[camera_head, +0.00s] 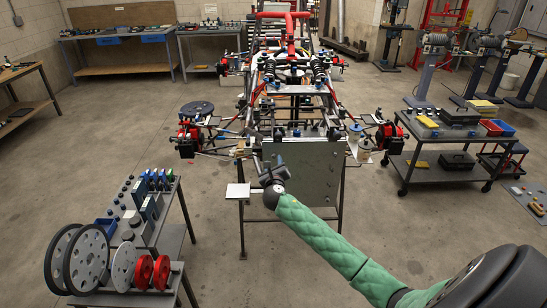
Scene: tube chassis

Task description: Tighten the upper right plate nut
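The tube chassis (333,101) stands ahead of me on a stand, its near end facing me. A grey upright plate (318,180) is at that near end. Small dark and blue fittings (297,132) line up above the plate's top edge; I cannot tell which one is the upper right nut. My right gripper (270,166), at the end of the green-sleeved arm, is in front of the plate's upper left area. Its fingers are small and dark, so I cannot tell whether they are open, shut or touching anything. My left gripper is not in view.
A cart (178,247) with discs, red wheels and small parts stands at the near left. A wheeled tool cart (463,157) stands at the right. A small white plate (238,191) sits left of my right wrist. Floor is clear between the chassis and both carts.

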